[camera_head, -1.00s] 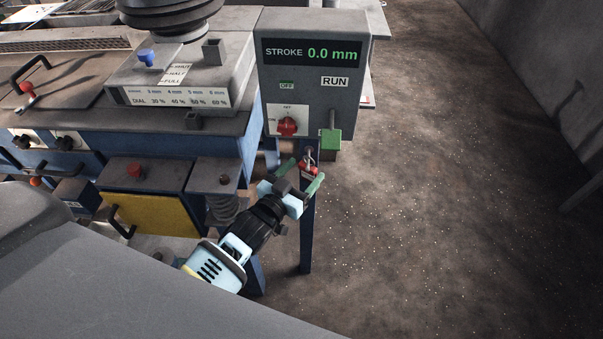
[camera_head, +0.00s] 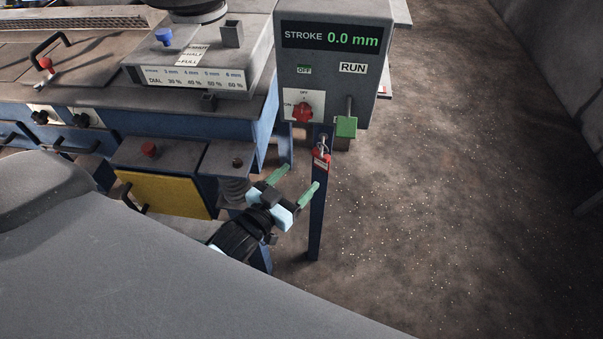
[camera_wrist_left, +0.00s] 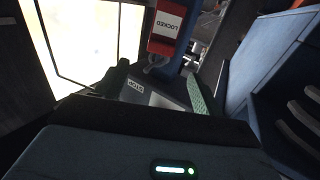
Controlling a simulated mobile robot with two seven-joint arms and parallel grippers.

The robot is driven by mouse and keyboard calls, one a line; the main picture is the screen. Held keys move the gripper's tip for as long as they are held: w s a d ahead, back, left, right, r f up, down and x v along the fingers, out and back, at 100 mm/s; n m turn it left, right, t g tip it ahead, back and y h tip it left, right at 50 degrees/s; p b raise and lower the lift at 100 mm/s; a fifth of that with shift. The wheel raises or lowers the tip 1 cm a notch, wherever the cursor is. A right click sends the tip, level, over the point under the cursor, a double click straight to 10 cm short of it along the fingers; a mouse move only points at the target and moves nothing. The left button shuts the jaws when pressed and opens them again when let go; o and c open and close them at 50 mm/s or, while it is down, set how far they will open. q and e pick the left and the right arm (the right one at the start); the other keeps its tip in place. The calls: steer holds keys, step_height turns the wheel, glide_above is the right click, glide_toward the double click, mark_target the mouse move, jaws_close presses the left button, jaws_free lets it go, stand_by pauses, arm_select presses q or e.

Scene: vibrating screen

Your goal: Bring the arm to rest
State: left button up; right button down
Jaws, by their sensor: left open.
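My left gripper (camera_head: 291,190) is open and empty in the head view, its two green-tipped fingers spread below the control box. It is apart from the red padlock (camera_head: 321,158), which hangs on the blue post just above and to the right of the fingers. In the left wrist view the padlock (camera_wrist_left: 167,30), marked LOCKED, hangs beyond the open fingers (camera_wrist_left: 158,86). My right gripper is not in view.
The grey control box (camera_head: 330,75) reads STROKE 0.0 mm and has a red rotary switch (camera_head: 302,112) and a green block (camera_head: 346,127). The blue machine frame with a yellow panel (camera_head: 165,195) is at left. The floor at right is clear.

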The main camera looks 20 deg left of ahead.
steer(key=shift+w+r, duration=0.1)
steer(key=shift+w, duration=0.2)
arm_select(q)
steer(key=s+f+g+p, duration=0.1)
steer(key=s+f+g, duration=0.2)
steer(key=s, duration=0.7)
steer(key=s+f+g+y+p, duration=0.1)
steer(key=s+f, duration=0.4)
steer(key=s, duration=0.5)
steer(key=s+f+g+y+p, duration=0.1)
steer(key=s+f+g, duration=0.3)
steer(key=s, duration=0.6)
steer(key=shift+a+f+n+g+p, duration=0.3)
steer(key=shift+a+f+n+p, duration=0.1)
steer(key=shift+f+p, duration=0.1)
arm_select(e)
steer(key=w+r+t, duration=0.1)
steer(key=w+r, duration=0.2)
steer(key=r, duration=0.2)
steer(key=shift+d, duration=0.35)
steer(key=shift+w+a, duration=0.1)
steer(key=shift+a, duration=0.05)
